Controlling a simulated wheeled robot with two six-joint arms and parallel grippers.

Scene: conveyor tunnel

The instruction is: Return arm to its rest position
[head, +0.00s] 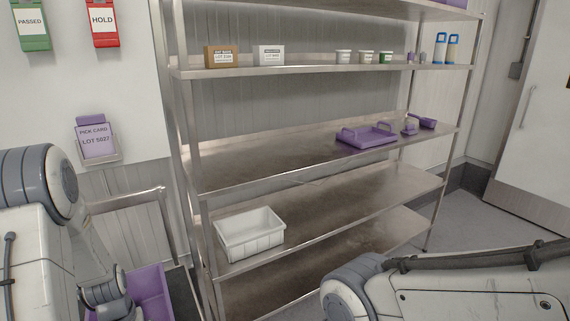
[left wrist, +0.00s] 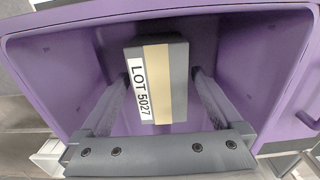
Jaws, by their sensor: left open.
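My left gripper (left wrist: 160,74) is open in the left wrist view, its two dark fingers pointing into a purple bin (left wrist: 75,85). A dark grey box (left wrist: 178,85) with a tan stripe and a white "LOT 5027" label is in the bin, showing between the fingers. I cannot tell whether a finger touches it. In the head view the purple bin (head: 152,290) is at the lower left, beside my left wrist. My left fingertips are hidden there. My right arm crosses the lower right, and its gripper is out of view.
A metal shelf rack (head: 300,177) stands ahead. It holds a white bin (head: 250,238), a purple tray (head: 366,137), a brown box (head: 220,57) and small tubs. A purple pick card (head: 96,141) reading "LOT 5027" hangs on the left wall. A metal rail (head: 125,198) is near my left arm.

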